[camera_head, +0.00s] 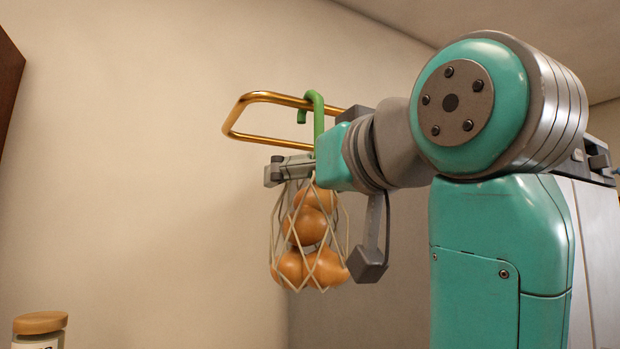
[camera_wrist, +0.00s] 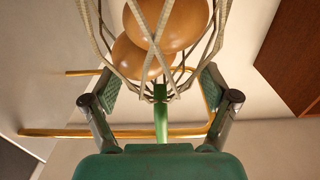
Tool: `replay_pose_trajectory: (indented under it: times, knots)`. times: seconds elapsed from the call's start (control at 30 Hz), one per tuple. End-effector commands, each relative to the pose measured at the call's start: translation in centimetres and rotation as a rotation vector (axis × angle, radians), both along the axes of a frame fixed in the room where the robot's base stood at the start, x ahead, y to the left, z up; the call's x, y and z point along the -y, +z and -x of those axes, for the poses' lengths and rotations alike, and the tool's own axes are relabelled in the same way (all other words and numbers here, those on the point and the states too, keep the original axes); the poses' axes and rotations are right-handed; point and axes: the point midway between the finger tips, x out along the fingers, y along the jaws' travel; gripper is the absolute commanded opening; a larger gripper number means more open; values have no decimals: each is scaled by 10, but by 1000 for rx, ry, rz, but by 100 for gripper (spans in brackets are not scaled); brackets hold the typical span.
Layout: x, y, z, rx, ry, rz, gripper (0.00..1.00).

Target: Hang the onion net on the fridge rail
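The onion net (camera_head: 309,240), a pale mesh bag with several orange-brown onions, hangs upright below a green hook (camera_head: 319,125). The hook's bent top reaches over a bar of the brass rail (camera_head: 262,96) in the head view; whether it bears on the bar is hard to tell. My gripper (camera_head: 288,170) is at the net's neck, just below the rail. In the wrist view my gripper's two fingers (camera_wrist: 160,84) stand apart on either side of the neck, with gaps to the green stem (camera_wrist: 160,122). The net (camera_wrist: 158,62) fills the upper middle there.
A jar with a wooden lid (camera_head: 40,323) stands at the lower left. A beige wall (camera_head: 130,180) lies behind the net. A pale cabinet or appliance (camera_head: 597,240) is at the right, behind my arm. The space left of the net looks clear.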

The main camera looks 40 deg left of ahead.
Motion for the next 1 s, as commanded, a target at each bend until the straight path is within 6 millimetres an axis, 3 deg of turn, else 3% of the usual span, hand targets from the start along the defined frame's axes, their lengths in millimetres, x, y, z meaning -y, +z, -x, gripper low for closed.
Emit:
replay_pose_trajectory:
  times: [0.27, 0.7, 1.0]
  knots:
    - [9, 0, 3, 0, 0, 0, 86]
    - [84, 0, 33, 3, -4, -1, 86]
    - [110, -1, 45, 1, -1, 0, 86]
